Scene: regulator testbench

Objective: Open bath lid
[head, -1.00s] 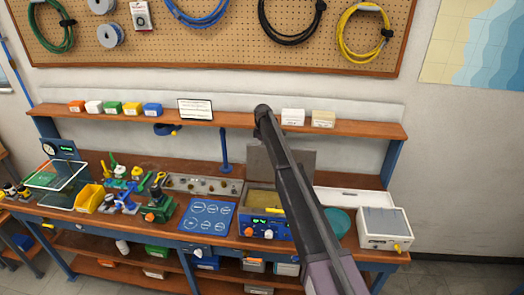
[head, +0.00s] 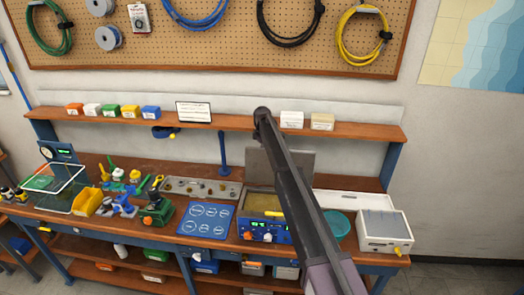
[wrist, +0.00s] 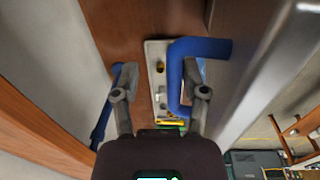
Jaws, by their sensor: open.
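The bath (head: 265,230) is a blue-fronted box on the bench, with a yellowish interior (head: 262,201) showing. Its grey lid (head: 300,160) stands raised at the back, partly hidden behind my arm. In the wrist view the lid is the grey panel (wrist: 255,60) at right, with a bent blue handle (wrist: 200,48) on it. My gripper (wrist: 160,80) is open. Its right finger is at the handle and overlaps it; I cannot tell if they touch. Nothing is visibly held between the fingers. In the head view my arm hides the gripper.
A blue shelf post (wrist: 103,128) stands left of my gripper; it also shows in the head view (head: 224,150). The shelf (head: 350,128) runs above the bench. A teal bowl (head: 338,224) and a white box (head: 384,230) stand right of the bath. A metal tray (head: 200,188) lies left.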

